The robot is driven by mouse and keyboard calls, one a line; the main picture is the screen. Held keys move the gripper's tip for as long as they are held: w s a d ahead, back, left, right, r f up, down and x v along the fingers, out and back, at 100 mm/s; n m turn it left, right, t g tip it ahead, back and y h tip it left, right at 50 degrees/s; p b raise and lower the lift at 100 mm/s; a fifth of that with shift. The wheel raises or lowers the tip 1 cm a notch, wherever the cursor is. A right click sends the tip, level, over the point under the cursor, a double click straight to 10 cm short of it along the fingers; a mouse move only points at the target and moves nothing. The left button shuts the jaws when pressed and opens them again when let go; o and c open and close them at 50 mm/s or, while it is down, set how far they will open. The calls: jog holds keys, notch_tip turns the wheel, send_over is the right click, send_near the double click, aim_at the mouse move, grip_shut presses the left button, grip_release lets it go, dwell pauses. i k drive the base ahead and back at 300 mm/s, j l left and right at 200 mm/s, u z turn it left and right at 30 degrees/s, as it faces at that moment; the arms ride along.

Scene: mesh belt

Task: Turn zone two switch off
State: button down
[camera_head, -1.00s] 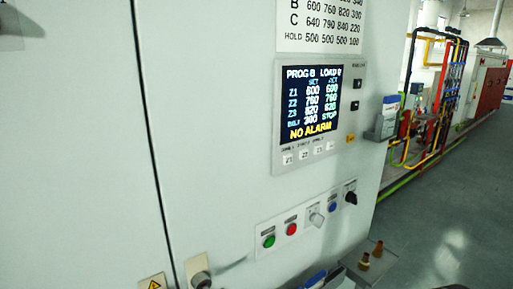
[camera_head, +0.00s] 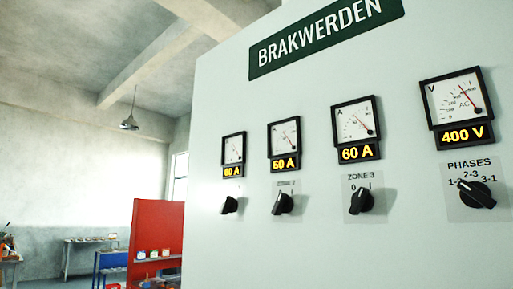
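The zone two switch (camera_head: 283,204) is a black rotary knob on a pale cabinet front, second from the left in the lower row. Its small label is too faint to read surely. The knob seems tilted toward the upper right, like its neighbours. Above it, an ammeter (camera_head: 284,138) has a lit display (camera_head: 285,164) reading 60 A. My gripper is not in view.
The zone 3 switch (camera_head: 361,201), marked 0 and I, is to the right, and another black switch (camera_head: 229,205) to the left. A phases selector (camera_head: 476,194) sits far right under a 400 V meter (camera_head: 457,98). A red partition (camera_head: 155,235) stands beyond the cabinet.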

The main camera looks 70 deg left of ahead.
aim_at(284, 204)
jog(key=u, duration=2.3)
jog(key=i+j+z, duration=0.1)
jog(key=j, duration=0.15)
jog(key=j+z, duration=0.1)
jog(key=i+j, duration=0.05)
jog(key=j, duration=0.05)
